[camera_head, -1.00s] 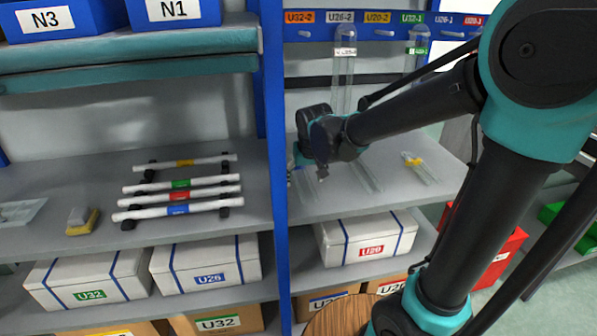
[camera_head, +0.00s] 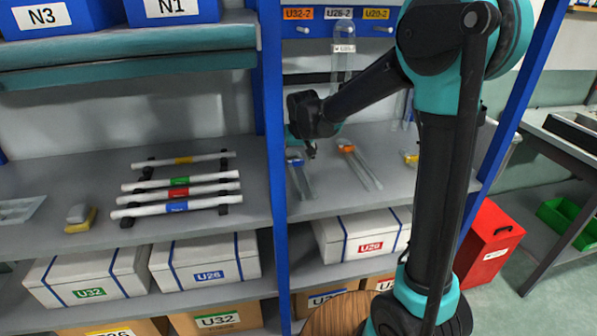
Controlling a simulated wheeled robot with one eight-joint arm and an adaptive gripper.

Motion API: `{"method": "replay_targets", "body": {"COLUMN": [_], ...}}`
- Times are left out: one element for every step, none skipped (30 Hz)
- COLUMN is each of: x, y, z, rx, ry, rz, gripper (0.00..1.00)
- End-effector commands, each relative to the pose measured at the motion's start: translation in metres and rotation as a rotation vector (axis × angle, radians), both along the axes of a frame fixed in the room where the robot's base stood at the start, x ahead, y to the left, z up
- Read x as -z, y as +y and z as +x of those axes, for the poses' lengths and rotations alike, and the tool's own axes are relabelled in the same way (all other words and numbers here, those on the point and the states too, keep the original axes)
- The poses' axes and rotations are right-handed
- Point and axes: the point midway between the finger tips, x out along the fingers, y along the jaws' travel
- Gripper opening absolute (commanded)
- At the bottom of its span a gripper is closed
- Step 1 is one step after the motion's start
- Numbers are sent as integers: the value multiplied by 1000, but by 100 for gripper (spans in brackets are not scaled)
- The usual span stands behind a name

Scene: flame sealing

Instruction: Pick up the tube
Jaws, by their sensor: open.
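Clear tubes lie on the grey right-hand shelf: one with a blue cap (camera_head: 302,181) and one with an orange band at its top end (camera_head: 364,168). Part of a yellow-ended tube (camera_head: 410,158) shows behind my arm. Another clear tube (camera_head: 342,62) hangs upright from the blue rail with a white label. My gripper (camera_head: 311,153) is open and empty, just above the shelf between the blue-capped and orange-banded tubes, near their capped ends. Its fingertips are small and partly dark, and I cannot tell how far they are from either tube.
A blue upright post (camera_head: 272,150) stands close left of my gripper. White rods with coloured labels (camera_head: 180,190) lie on a black rack on the left shelf. White boxes (camera_head: 360,237) fill the lower shelf. A red bin (camera_head: 488,243) stands at the right.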

Motion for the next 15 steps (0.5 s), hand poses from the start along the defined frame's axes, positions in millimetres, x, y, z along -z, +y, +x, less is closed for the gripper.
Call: {"method": "replay_targets", "body": {"x": [2,2,2,2,2,2,2,2,2,2,2,2,2,2,2], "y": [0,0,0,0,0,0,0,0,0,0,0,0,0,0,0], "z": [1,1,1,1,1,1,1,1,1,1,0,0,0,0,0], "rx": [0,0,0,0,0,0,0,0,0,0,0,0,0,0,0], "ry": [0,0,0,0,0,0,0,0,0,0,0,0,0,0,0], "rz": [0,0,0,0,0,0,0,0,0,0,0,0,0,0,0], "gripper": [76,76,76,76,76,76,76,73,68,65,61,56,52,49,44]}}
